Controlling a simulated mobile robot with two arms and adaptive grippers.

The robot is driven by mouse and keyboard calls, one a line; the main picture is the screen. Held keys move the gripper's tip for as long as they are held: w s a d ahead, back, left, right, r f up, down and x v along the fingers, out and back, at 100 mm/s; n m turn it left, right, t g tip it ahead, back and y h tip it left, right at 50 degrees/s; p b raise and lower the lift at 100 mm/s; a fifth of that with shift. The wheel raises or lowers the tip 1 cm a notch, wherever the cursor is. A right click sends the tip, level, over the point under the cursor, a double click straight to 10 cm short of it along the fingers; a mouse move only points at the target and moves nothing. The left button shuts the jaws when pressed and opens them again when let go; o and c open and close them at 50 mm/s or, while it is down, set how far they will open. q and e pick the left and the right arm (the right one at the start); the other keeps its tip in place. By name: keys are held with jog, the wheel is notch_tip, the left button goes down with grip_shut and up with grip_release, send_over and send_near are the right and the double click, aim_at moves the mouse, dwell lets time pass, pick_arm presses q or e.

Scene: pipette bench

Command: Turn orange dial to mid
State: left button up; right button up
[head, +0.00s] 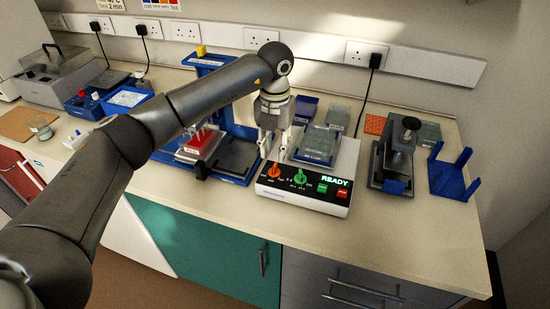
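The orange dial (274,171) is on the left of the front panel of a white device (305,196) with a lit READY display. A green dial (299,177) is just to its right. My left gripper (274,148) points down above and behind the orange dial, near the device's left end. Its two fingers look apart with nothing visible between them. It appears clear of the dial, though the exact gap is hard to judge. The dial's small scale marks are too small to read surely. My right gripper is out of view.
A green and a red button sit right of the dials. A plate (316,142) lies on top of the device. A blue stand with a red rack (200,146) is on the left; a dark clamp-like press (398,155) and blue holder (451,175) are on the right. Bare bench lies in front.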

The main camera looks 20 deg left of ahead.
aim_at(275, 165)
pick_arm(q)
notch_tip(275, 165, up, 7)
jog(key=shift+f, duration=0.2)
jog(key=shift+f, duration=0.1)
dwell(0.4)
